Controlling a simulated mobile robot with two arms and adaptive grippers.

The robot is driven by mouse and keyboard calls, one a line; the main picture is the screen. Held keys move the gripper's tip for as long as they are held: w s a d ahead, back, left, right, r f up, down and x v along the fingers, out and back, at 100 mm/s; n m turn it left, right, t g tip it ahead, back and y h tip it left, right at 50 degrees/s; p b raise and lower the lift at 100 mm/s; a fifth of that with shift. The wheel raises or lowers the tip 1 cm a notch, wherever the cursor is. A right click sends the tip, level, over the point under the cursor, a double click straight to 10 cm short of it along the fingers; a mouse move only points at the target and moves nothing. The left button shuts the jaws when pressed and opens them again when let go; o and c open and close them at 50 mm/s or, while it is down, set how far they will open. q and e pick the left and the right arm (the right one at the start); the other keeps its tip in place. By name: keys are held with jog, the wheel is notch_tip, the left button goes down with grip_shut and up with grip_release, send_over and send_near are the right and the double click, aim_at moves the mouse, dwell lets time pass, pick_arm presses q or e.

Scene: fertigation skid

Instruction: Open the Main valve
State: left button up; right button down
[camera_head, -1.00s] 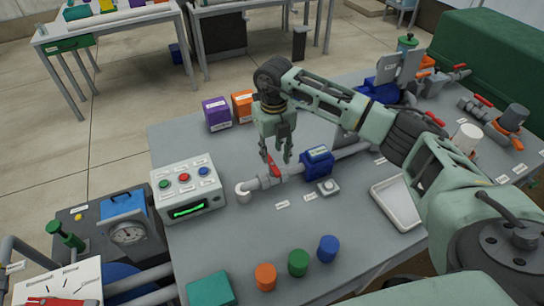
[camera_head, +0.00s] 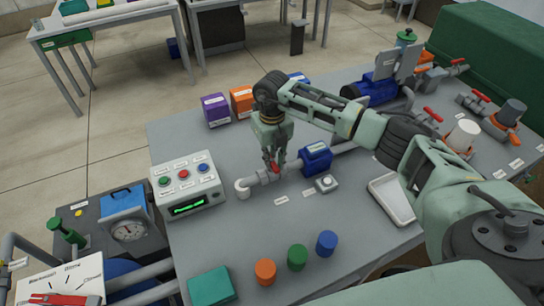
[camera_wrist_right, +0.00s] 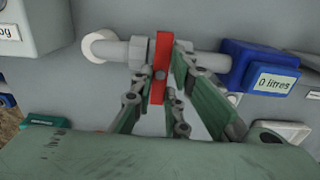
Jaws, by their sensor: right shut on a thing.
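A grey pipe with an inline valve (camera_head: 264,176) runs along the table beside the control box. Its red handle (camera_wrist_right: 160,68) lies across the pipe in the wrist view; in the head view it is mostly hidden by my gripper. My right gripper (camera_head: 273,163) has come down from above onto this handle. In the wrist view its fingers (camera_wrist_right: 163,98) are on either side of the red handle, shut on it. The label naming the valve is not readable. My left gripper is not in view.
A blue meter (camera_wrist_right: 262,70) reading "0 litres" sits on the pipe right of the valve. A control box (camera_head: 186,187) with coloured buttons stands left. A white tray (camera_head: 391,199) lies right. Orange, green and blue caps (camera_head: 297,257) stand at the front edge. Other red-handled valves (camera_head: 433,115) are farther right.

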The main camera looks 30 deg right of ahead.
dwell(0.3)
jog(key=shift+d+f+n+b, duration=0.1)
jog(key=shift+f+n+b, duration=0.05)
jog(key=shift+n+b, duration=2)
jog(key=shift+n, duration=0.05)
jog(key=n+b, duration=0.4)
jog(key=n, duration=0.1)
jog(key=shift+w+d, duration=0.1)
jog(key=shift+w, duration=0.05)
jog(key=n+b, duration=0.2)
jog(key=n, duration=0.3)
jog(key=shift+b, duration=0.3)
jog(key=shift+w+r+n+b, duration=0.15)
jog(key=shift+n+b, duration=0.25)
jog(key=shift+n, duration=0.5)
jog(key=shift+s+r+n+b, duration=0.1)
jog(key=shift+n+b, duration=0.25)
jog(key=shift+n, duration=0.55)
jog(key=c, duration=1.7)
grip_release()
